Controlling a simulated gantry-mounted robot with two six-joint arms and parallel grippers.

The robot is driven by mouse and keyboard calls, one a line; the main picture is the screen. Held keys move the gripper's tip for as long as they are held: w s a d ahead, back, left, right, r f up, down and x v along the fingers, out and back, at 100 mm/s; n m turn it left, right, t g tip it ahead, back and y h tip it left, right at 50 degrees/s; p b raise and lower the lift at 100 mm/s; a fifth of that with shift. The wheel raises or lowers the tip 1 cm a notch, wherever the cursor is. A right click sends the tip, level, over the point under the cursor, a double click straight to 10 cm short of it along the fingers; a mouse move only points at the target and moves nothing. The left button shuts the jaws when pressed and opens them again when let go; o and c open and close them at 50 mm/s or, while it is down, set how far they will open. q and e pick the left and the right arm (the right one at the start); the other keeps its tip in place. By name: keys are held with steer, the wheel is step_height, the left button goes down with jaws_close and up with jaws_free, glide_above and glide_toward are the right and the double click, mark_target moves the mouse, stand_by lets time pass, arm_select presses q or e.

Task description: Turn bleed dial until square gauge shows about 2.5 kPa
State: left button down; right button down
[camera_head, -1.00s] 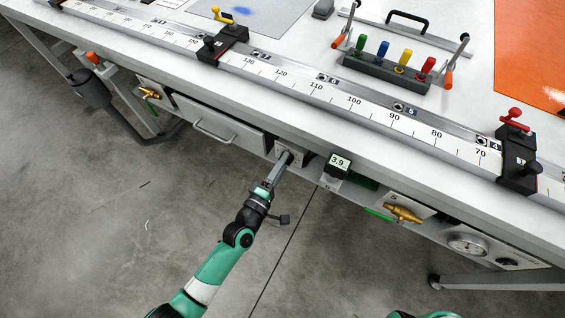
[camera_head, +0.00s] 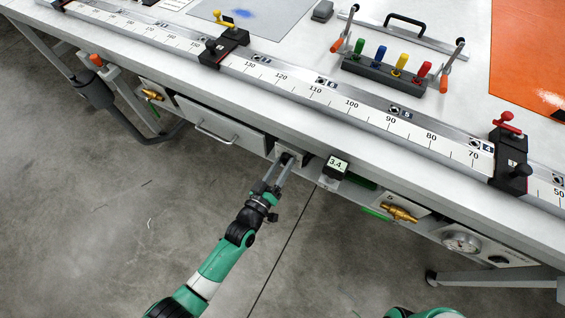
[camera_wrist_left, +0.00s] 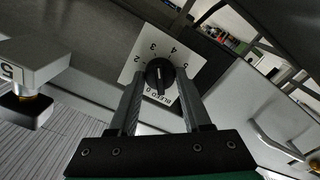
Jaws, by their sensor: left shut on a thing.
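The black bleed dial (camera_wrist_left: 160,76) sits on a white plate (camera_wrist_left: 139,66) with numbers around it, under the table's front edge. My left gripper (camera_head: 284,165) reaches it from below, and it also shows in the left wrist view (camera_wrist_left: 160,88). Its two fingers stand either side of the dial and are shut on it. In the head view the fingers mostly hide the dial. The square gauge (camera_head: 336,166) is right of the dial and its display reads 3.4. My right gripper is not in view.
A drawer (camera_head: 215,128) is left of the dial. A brass valve (camera_head: 399,213) and a round gauge (camera_head: 461,243) are to the right under the edge. A long ruler rail (camera_head: 340,103) with clamps lies on top. The floor in front is clear.

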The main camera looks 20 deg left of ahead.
arm_select(q)
steer(key=m+p, duration=0.2)
steer(key=m, duration=1)
steer(key=shift+p, duration=0.3)
steer(key=shift+m, duration=0.3)
steer(key=shift+c, duration=1.7)
jaws_free()
steer(key=s+p, duration=0.4)
steer(key=s, duration=0.7)
steer(key=shift+s+a, duration=0.3)
steer(key=shift+a, duration=0.05)
